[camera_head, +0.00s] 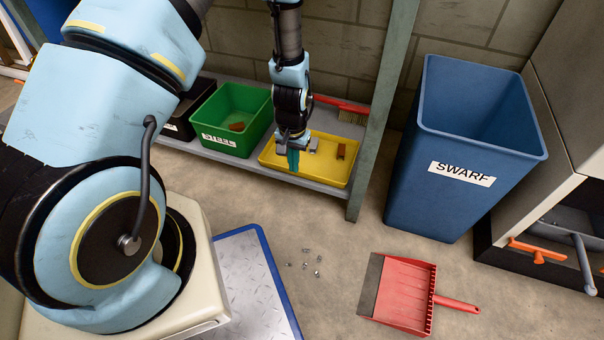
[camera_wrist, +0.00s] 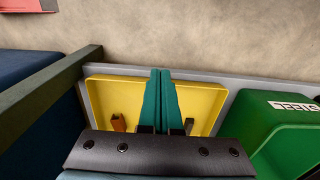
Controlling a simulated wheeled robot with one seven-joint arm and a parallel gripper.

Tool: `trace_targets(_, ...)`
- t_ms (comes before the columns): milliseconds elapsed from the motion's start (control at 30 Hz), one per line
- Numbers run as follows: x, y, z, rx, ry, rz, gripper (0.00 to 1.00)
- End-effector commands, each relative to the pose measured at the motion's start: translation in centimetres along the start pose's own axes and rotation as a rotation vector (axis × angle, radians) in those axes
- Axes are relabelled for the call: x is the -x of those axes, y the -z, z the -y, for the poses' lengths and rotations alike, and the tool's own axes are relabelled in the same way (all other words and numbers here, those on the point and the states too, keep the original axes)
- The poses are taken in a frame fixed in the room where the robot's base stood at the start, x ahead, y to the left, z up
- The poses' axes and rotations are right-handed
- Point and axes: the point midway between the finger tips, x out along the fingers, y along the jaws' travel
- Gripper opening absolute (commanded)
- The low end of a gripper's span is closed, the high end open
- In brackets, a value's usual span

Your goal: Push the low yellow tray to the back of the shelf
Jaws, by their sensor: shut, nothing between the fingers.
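The low yellow tray (camera_head: 325,170) sits on the low grey shelf (camera_head: 350,189), to the right of the green bin. A brown block (camera_head: 341,151) and a small grey piece (camera_head: 314,143) lie in it. My gripper (camera_head: 293,162) is over the left part of the tray, pointing down, with its teal fingers shut together and empty. In the wrist view the shut fingers (camera_wrist: 160,75) reach across the tray (camera_wrist: 207,97) to about its front rim. I cannot tell whether they touch it. My gripper hides part of the tray.
A green bin marked STEEL (camera_head: 238,109) stands left of the tray. A green shelf post (camera_head: 375,110) rises at its right. A red-handled brush (camera_head: 350,112) lies behind it. A blue SWARF bin (camera_head: 455,190) and a red dustpan (camera_head: 403,290) are on the floor.

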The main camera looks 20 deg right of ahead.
Motion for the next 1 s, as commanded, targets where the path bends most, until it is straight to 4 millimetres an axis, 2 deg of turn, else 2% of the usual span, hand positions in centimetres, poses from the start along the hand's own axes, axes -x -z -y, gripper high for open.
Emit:
trace_targets(167,-2.9,-0.1,0.0,0.001,0.0,0.002,0.0)
trace_targets(500,-9.9,-0.1,0.1,0.003,0.0,0.001,0.0)
trace_targets(700,-9.7,2.9,0.0,0.002,0.0,-0.004,0.0)
trace_targets(1000,-9.4,4.0,0.1,0.002,0.0,0.0,0.0)
